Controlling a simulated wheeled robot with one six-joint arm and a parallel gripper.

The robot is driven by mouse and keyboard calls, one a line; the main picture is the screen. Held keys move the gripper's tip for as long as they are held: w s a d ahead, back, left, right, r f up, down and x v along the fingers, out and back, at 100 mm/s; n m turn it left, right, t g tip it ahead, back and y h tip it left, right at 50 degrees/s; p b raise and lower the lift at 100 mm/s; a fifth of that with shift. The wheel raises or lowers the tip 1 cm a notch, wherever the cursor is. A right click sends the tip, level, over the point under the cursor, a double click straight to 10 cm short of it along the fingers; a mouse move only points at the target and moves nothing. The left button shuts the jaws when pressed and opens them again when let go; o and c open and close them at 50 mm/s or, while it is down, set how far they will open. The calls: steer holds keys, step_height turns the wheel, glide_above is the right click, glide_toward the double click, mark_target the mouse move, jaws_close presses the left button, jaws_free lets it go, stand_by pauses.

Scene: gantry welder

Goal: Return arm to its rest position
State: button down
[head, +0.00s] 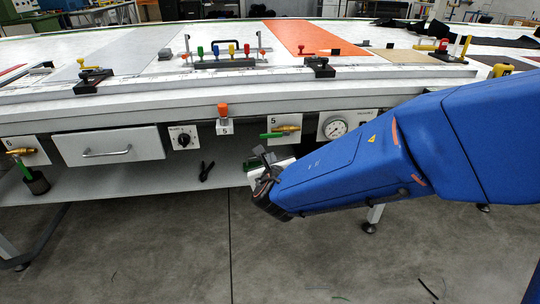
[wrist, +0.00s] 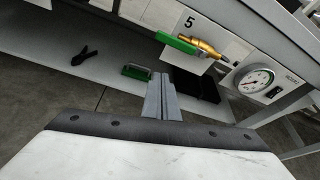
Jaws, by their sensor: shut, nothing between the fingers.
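My blue arm reaches in from the right in the head view. My gripper (head: 264,155) is at its end, low in front of the table's front panel and below the valve marked 5. In the wrist view my gripper (wrist: 161,80) shows as two grey fingers pressed together with nothing between them. A green-handled brass valve (head: 285,127) is just above the gripper in the head view; it also shows in the wrist view (wrist: 190,44). Part of the lower shelf is hidden behind my arm.
The long white table (head: 130,72) carries clamps and an orange sheet (head: 302,38). Its front has a drawer (head: 108,144), a knob and a gauge (head: 336,128).

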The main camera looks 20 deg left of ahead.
steer(key=w+d+r+m+h, duration=0.1)
steer(key=d+r+m+h, duration=0.15)
steer(key=d, duration=0.45)
steer(key=w+d+r+m+h, duration=0.1)
steer(key=d+m, duration=0.3)
steer(key=d, duration=0.3)
steer(key=w+d+r+m+h, duration=0.1)
steer(key=d+r+m+h, duration=0.15)
steer(key=d, duration=0.45)
steer(key=s+d+m+g+h, duration=0.2)
steer(key=d+m, duration=0.5)
steer(key=d, duration=0.4)
steer(key=s+d+m+g+h, duration=0.15)
steer(key=d+m, duration=0.45)
steer(key=d, duration=0.6)
steer(key=s+d+f+m+g, duration=0.2)
steer(key=s+d+m+g, duration=0.2)
steer(key=s+d+m, duration=0.75)
steer(key=s+f+m+y, duration=0.1)
steer(key=s+m+y, duration=0.2)
steer(key=s+m, duration=0.8)
steer(key=shift+a+f, duration=0.2)
steer(key=shift+f, duration=0.15)
